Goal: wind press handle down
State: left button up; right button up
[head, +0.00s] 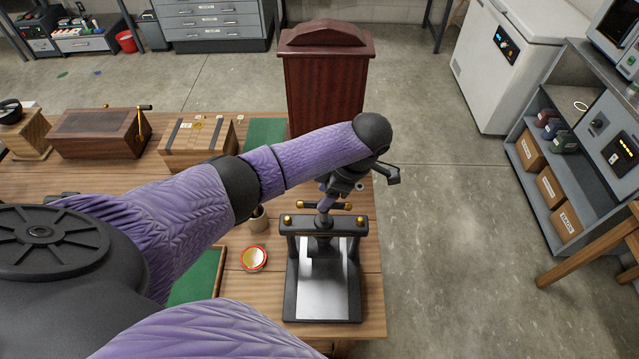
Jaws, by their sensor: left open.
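The press (327,285) stands at the right end of the wooden table in the head view. It has a dark frame, a pale flat bed and brass knobs on its top bar. Its handle (312,204), a dark bar with brass ends, lies across the top of the screw. My left arm reaches over the table from the left, and my left gripper (361,186) is just above and beside the handle's right end. The gripper is open. Its wrist partly hides the screw and handle, so I cannot tell whether a finger touches the bar. My right gripper is not in view.
A red-rimmed round dish (254,258) and a small cup (258,219) sit left of the press. Wooden boxes (197,142) stand farther back. A dark red wooden cabinet (325,80) rises behind the table. The floor to the right (450,250) is clear up to the grey shelving.

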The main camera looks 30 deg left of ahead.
aim_at(316, 203)
pick_arm(q)
jog(key=x, duration=0.3)
jog(key=shift+a+r, duration=0.1)
jog(key=shift+a, duration=0.05)
jog(key=shift+s, duration=0.15)
grip_shut()
